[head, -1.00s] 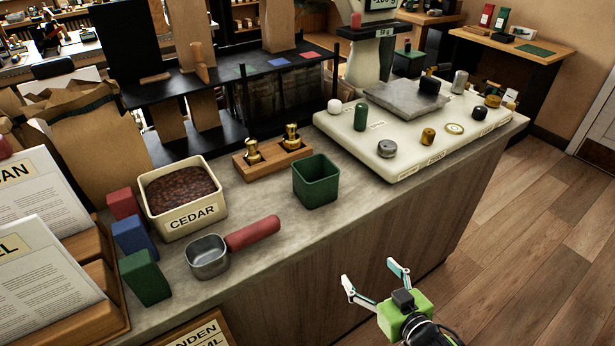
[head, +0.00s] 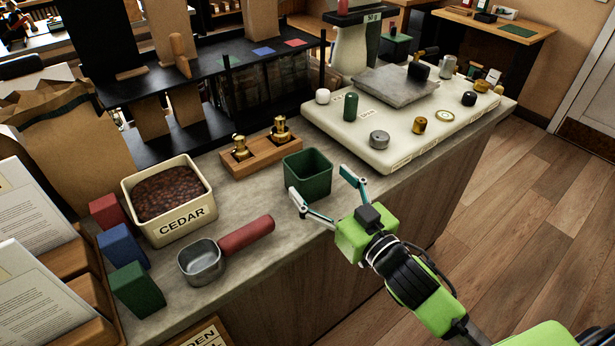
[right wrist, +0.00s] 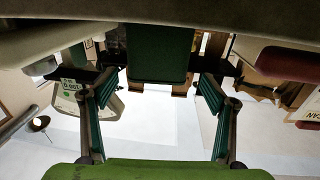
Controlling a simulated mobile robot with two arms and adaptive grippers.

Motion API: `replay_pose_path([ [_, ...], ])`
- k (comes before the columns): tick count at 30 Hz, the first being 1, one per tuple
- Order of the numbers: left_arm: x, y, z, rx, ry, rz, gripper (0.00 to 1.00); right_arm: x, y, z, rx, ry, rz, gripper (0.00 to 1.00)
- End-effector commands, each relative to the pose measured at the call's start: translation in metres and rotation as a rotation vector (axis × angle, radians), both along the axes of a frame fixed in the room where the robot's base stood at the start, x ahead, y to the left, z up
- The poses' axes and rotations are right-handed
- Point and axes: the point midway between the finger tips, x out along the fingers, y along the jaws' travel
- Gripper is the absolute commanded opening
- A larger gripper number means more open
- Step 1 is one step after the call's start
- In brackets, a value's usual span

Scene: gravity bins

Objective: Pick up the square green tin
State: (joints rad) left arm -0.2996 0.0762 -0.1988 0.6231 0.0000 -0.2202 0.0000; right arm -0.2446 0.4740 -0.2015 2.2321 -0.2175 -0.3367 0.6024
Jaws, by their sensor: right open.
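The square green tin (head: 306,182) stands upright and open-topped on the grey counter, close to its front edge. It looks empty. My right gripper (head: 319,182) is open just in front of the tin, with one fingertip near its lower front left and the other near its right side. In the right wrist view the tin (right wrist: 160,52) shows at the top middle, in the gap between the two spread fingers (right wrist: 160,82). I cannot tell whether a finger touches it. My left gripper is not in view.
A wooden block with brass weights (head: 261,156) stands behind the tin. A metal scoop with a red handle (head: 201,262) and the CEDAR bin (head: 183,226) are to the left. A pale board (head: 370,157) with small items lies to the right.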

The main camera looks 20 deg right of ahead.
Motion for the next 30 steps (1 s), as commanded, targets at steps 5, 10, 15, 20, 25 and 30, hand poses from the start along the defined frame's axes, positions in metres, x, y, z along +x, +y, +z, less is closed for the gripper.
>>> replay_pose_path([
  [5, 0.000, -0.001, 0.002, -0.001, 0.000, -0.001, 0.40, 0.012, 0.003, 0.000, 0.000, 0.001, 0.000, 0.78],
  [10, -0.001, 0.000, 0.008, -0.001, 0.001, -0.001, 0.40, 0.026, 0.005, 0.003, -0.002, -0.001, 0.000, 0.78],
  [15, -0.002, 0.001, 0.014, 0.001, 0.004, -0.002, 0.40, 0.050, 0.009, 0.003, 0.000, -0.001, 0.000, 0.78],
  [20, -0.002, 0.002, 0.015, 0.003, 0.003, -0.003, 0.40, 0.062, 0.013, 0.002, 0.000, 0.000, 0.000, 0.78],
  [25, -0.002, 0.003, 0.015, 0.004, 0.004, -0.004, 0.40, 0.063, 0.013, 0.001, 0.000, 0.001, 0.000, 0.78],
  [30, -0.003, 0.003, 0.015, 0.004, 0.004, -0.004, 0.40, 0.063, 0.013, 0.001, 0.000, 0.001, 0.000, 0.53],
])
